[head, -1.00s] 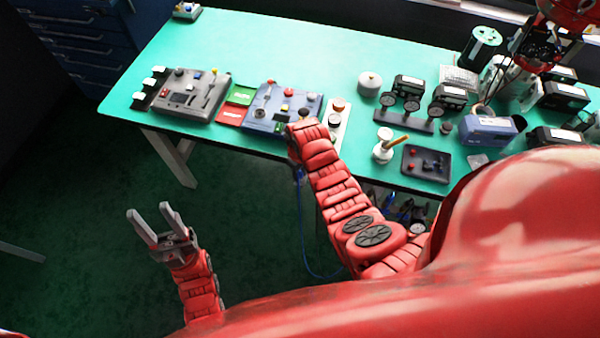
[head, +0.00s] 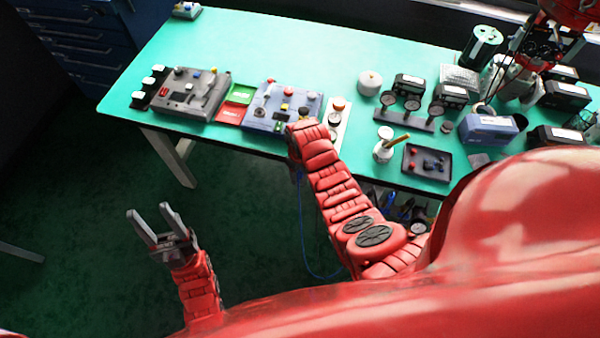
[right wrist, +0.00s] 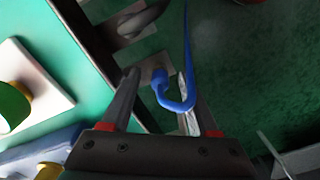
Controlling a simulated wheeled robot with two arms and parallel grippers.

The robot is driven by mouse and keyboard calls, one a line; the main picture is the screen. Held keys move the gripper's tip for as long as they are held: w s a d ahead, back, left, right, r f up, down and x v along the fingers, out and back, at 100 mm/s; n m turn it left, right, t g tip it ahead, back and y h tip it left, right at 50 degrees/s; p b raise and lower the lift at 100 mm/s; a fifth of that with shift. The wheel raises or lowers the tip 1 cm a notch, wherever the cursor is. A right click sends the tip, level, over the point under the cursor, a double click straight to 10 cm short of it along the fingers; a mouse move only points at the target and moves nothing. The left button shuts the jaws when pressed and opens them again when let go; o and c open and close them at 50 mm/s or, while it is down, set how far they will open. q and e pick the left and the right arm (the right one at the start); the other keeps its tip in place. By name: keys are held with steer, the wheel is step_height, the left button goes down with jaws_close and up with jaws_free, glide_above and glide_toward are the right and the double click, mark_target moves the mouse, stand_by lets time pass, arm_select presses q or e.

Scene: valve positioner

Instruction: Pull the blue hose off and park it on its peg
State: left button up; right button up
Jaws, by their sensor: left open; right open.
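The blue hose (right wrist: 190,60) shows in the right wrist view. It comes down from the top, bends in a hook and ends at a thick blue end (right wrist: 160,76) against a grey plate (right wrist: 153,62) by the table edge. My right gripper (right wrist: 159,78) is open, with a finger on each side of the hose's bent end; contact is unclear. In the head view, a blue hose (head: 302,220) hangs below the table's front edge, and my right arm hides that gripper. My left gripper (head: 150,228) is open and empty over the floor. I cannot make out the peg.
The green table (head: 300,55) carries a grey panel (head: 190,95), a blue-grey panel (head: 284,107) and red and green cards between them. Gauges (head: 412,103), dark boxes and a tray (head: 427,163) stand at the right. The floor near my left gripper is clear.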

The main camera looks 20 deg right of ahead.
mark_target(300, 172)
steer(key=shift+w+r, duration=0.1)
steer(key=shift+r, duration=0.4)
step_height(300, 172, up, 8)
steer(key=shift+f+b, duration=0.1)
steer(key=shift+b, duration=1.1)
step_height(300, 172, up, 9)
steer(key=p, duration=0.7)
steer(key=shift+f, duration=0.2)
steer(key=shift+f, duration=0.1)
